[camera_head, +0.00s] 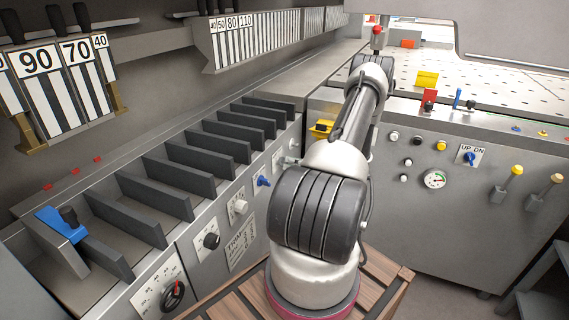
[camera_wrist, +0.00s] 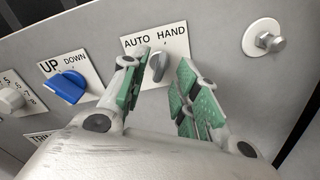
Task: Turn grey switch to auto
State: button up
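The grey switch (camera_wrist: 158,67) is on a white plate (camera_wrist: 150,42) marked AUTO on the left and HAND on the right, in the wrist view. Its lever leans a little toward the HAND side. My gripper (camera_wrist: 162,62) is open, with green-padded fingers on either side of the switch in the picture. I see gaps between the pads and the switch; how far the fingertips are from the panel is hard to tell.
A blue UP/DOWN switch (camera_wrist: 67,86) is left of the grey switch; it also shows in the head view (camera_head: 263,181). A bolt (camera_wrist: 270,42) sticks out on the right. A black knob (camera_head: 211,241) and a red-marked dial (camera_head: 172,295) are nearer on the same panel.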

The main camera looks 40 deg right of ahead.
aim_at(285, 163)
jog(key=shift+x, duration=1.7)
grip_shut()
jog(key=shift+n, duration=0.3)
jog(key=n, duration=1.1)
jog(key=shift+n, duration=0.3)
